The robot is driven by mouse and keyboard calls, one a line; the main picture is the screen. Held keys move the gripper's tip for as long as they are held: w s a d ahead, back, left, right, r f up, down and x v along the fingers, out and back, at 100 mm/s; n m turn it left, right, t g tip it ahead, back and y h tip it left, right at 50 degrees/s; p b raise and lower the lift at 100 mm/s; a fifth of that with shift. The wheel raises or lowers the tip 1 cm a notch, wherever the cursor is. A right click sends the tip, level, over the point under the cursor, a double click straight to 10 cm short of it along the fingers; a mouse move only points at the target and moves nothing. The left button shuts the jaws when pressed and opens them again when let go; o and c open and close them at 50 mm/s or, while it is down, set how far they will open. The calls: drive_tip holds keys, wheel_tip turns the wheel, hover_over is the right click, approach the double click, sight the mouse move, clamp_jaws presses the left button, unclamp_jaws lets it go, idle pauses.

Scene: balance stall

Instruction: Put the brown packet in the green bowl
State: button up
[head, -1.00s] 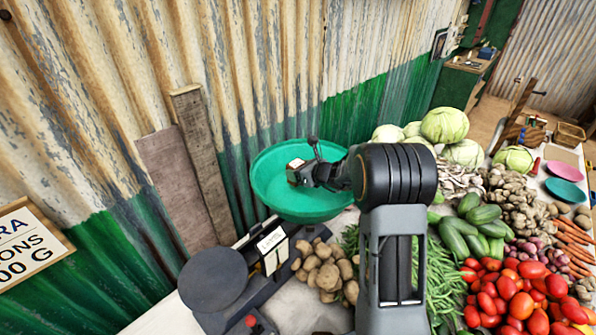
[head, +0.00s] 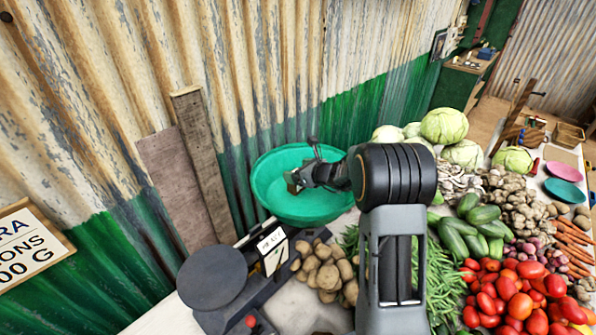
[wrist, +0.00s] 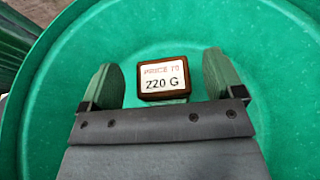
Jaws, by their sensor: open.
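The green bowl (head: 312,208) stands behind the scale in the head view, and its inside (wrist: 275,70) fills most of the wrist view. The brown packet (wrist: 163,80) has a white label reading "220 G" and lies inside the bowl. My gripper (wrist: 160,66) is open above the bowl's inside, with one finger on each side of the packet. A gap shows between the packet and each finger. In the head view my gripper (head: 294,181) is over the bowl and mostly hides the packet.
A scale with a dark round plate (head: 212,278) stands in front of the bowl, with potatoes (head: 325,270) beside it. Cabbages (head: 445,125), cucumbers (head: 470,230) and tomatoes (head: 510,295) crowd the right side. The corrugated wall (head: 230,80) rises close behind the bowl.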

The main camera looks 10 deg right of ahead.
drive_tip(key=b+v, duration=0.2)
drive_tip(key=v, duration=0.9)
drive_tip(key=s+a+r+n+g+h, duration=0.1)
drive_tip(key=s+a+n+g, duration=0.25)
drive_tip(key=s+n, duration=0.4)
drive_tip(key=s+a+r+n+g, duration=0.2)
drive_tip(key=s+a+n+g, duration=0.1)
drive_tip(key=s+a+n, duration=0.4)
drive_tip(key=s+d+n+h, duration=0.4)
drive_tip(key=s+n+h, duration=0.2)
drive_tip(key=s+n, duration=0.4)
drive_tip(key=n, duration=0.4)
drive_tip(key=shift+d+r+n, duration=0.15)
drive_tip(key=shift+d+n, duration=0.2)
